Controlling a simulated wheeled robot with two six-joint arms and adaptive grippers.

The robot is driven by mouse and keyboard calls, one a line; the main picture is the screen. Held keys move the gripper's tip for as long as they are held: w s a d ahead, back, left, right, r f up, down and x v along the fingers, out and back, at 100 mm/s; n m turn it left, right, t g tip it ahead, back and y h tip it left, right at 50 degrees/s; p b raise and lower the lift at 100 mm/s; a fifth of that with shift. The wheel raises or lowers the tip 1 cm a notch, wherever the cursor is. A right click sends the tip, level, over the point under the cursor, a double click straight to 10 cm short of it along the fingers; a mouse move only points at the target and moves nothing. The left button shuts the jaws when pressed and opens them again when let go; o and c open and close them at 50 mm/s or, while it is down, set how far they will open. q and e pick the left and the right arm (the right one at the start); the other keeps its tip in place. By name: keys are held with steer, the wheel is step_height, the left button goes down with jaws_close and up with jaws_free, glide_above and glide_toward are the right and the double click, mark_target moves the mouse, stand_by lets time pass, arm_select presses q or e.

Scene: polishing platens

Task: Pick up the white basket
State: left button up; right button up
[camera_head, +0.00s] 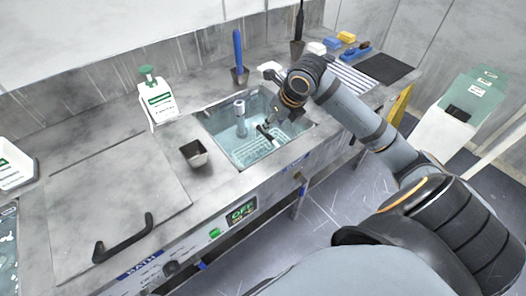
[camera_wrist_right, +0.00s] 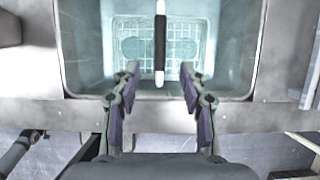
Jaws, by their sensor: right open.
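The white basket shows as a pale wire grid inside the sunken basin in the right wrist view (camera_wrist_right: 135,35), and its grid also shows low in the basin in the head view (camera_head: 247,152). In the wrist view a black bar with white ends (camera_wrist_right: 160,42), which looks like its handle, stands out over the grid. My right gripper (camera_wrist_right: 158,76) is open, with its two fingers either side of the bar's near end and apart from it. In the head view my right gripper (camera_head: 270,127) is over the basin, and the arm partly hides the far right side. My left gripper is out of view.
The basin (camera_head: 212,128) has a steel rim, and a pale upright cylinder (camera_head: 240,120) stands in it. Nearby are a small dark cup (camera_head: 194,154), a white bottle (camera_head: 158,102) and a blue-handled tool (camera_head: 238,55). A handled lid (camera_head: 115,200) lies to the left.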

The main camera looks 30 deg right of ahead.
mark_target(265, 134)
steer(key=x, duration=0.3)
steer(key=shift+w+a+f, duration=0.1)
steer(key=shift+w+f, duration=0.05)
steer(key=shift+x, duration=1.05)
steer(key=x, duration=0.4)
steer(key=shift+w, duration=0.3)
arm_select(q)
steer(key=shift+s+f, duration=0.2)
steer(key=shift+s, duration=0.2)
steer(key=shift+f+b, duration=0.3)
steer(key=shift+b, duration=0.05)
arm_select(e)
steer(key=shift+f, duration=0.2)
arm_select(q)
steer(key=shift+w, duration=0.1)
arm_select(e)
jaws_close()
